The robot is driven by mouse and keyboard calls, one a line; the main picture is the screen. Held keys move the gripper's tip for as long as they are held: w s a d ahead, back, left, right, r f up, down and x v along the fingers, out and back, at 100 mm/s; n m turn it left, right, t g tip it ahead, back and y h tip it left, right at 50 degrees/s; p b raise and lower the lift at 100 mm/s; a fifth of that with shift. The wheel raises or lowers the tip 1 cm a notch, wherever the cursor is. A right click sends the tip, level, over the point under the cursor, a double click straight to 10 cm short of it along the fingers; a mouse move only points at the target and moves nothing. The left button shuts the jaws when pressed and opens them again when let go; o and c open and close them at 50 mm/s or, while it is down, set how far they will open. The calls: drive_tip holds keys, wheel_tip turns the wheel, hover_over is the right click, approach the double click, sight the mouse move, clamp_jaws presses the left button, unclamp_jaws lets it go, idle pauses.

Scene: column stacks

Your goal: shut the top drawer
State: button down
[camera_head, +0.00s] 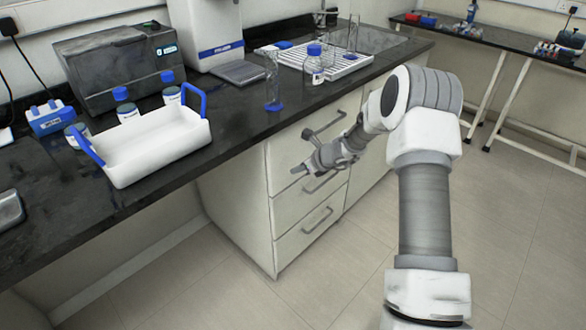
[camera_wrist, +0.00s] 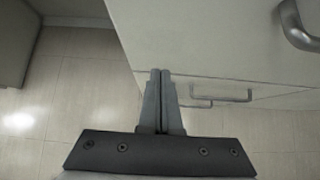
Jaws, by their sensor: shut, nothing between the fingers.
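The top drawer (camera_head: 285,154) has a pale front in the grey-white cabinet under the dark bench. Its grey bar handle (camera_head: 325,128) is partly behind my arm, and a handle shows at the upper right of the wrist view (camera_wrist: 298,28). My gripper (camera_head: 299,170) is shut and empty, in front of the cabinet near the top drawer's lower part. In the wrist view my closed fingertips (camera_wrist: 160,72) overlap the lower left corner of a pale front. I cannot tell whether they touch it, or how far the drawer stands out.
Lower drawers (camera_head: 290,245) with bar handles sit below. On the bench (camera_head: 240,125) stand a white tray (camera_head: 150,150) with blue handles, bottles and a rack (camera_head: 325,62). The floor (camera_head: 235,285) in front is clear. Another table (camera_head: 500,38) stands at the back right.

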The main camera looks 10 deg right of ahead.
drive_tip(key=p+v, duration=0.2)
drive_tip(key=v, duration=0.8)
drive_tip(key=s+a+r+n+g, duration=0.1)
drive_tip(key=s+a+r+n, duration=0.2)
drive_tip(key=s+r+n, duration=0.45)
drive_tip(key=s+a+r+n+g, duration=0.1)
drive_tip(key=s+a+r+n, duration=0.3)
drive_tip(key=s+r+n, duration=0.4)
drive_tip(key=s+d+r+n+h, duration=0.2)
drive_tip(key=s+r+n+h, duration=0.3)
drive_tip(key=s, duration=0.6)
drive_tip(key=s+d+r+n+h, duration=0.1)
drive_tip(key=s+d+r+n, duration=0.15)
drive_tip(key=s+n, duration=0.65)
wheel_tip(320, 180, up, 13)
drive_tip(key=s+m+p, duration=0.1)
drive_tip(key=p, duration=1.2)
drive_tip(key=shift+s+d+t, duration=0.2)
drive_tip(key=shift+s+t, duration=0.05)
drive_tip(key=shift+t, duration=0.05)
drive_tip(key=shift+a+f, duration=0.15)
